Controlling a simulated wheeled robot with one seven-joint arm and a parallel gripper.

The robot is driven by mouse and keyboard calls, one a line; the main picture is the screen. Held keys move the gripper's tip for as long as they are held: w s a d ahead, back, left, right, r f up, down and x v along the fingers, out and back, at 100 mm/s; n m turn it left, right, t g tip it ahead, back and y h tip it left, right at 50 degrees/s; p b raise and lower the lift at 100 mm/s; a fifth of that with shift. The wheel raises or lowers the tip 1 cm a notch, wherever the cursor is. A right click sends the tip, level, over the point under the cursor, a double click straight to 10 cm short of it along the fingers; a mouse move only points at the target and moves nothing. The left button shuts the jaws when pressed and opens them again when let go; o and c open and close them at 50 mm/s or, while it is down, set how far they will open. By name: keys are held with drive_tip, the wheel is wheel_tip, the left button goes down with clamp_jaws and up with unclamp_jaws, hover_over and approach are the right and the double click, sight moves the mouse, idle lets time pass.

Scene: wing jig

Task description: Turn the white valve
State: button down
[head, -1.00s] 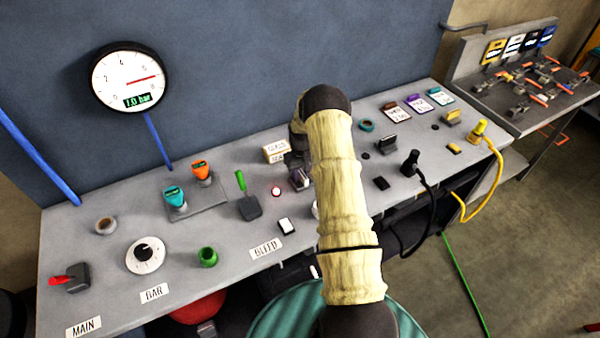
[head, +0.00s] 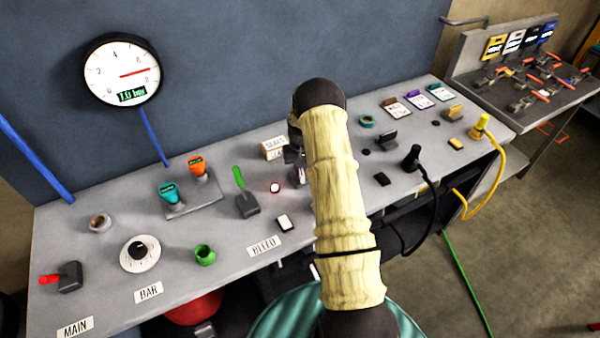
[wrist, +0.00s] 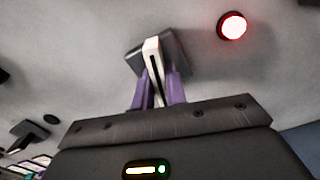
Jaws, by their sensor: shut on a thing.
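In the wrist view, the white valve (wrist: 151,48) is a narrow white handle with a dark slot, on a dark grey block (wrist: 175,55). The purple fingers of my gripper (wrist: 158,88) are shut on the handle, one on each side. In the head view, my pale-sleeved arm reaches over the bench. It hides most of the valve and gripper; only a small part shows at its left edge.
A red-lit button (wrist: 233,26) is close to the valve; it also shows in the head view (head: 274,187). A green-handled lever (head: 246,203) and a white switch (head: 284,222) stand left of my arm. A black plug (head: 412,157) with its cable is on the right.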

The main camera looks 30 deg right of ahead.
drive_tip(key=m+b, duration=0.2)
drive_tip(key=m, duration=0.1)
drive_tip(key=shift+f+m+b, duration=0.1)
drive_tip(key=shift+m+b, duration=0.25)
drive_tip(key=shift+m, duration=0.05)
drive_tip(key=m+b, duration=0.1)
drive_tip(key=m, duration=0.2)
drive_tip(key=shift+w+m+b, duration=0.1)
drive_tip(key=shift+m+b, duration=0.2)
drive_tip(key=shift+b, duration=0.05)
drive_tip(key=m+b, duration=0.1)
drive_tip(key=m, duration=0.2)
drive_tip(key=shift+m, duration=0.3)
drive_tip(key=shift+r+m, duration=0.15)
drive_tip(key=shift+m, duration=0.8)
drive_tip(key=shift+r+m, duration=0.1)
drive_tip(key=shift+m, duration=0.85)
drive_tip(key=c, duration=1.4)
unclamp_jaws()
drive_tip(key=shift+c, duration=0.2)
drive_tip(key=shift+b, duration=0.3)
wheel_tip(320, 180, up, 17)
drive_tip(key=b, duration=0.3)
drive_tip(key=shift+r, duration=0.15)
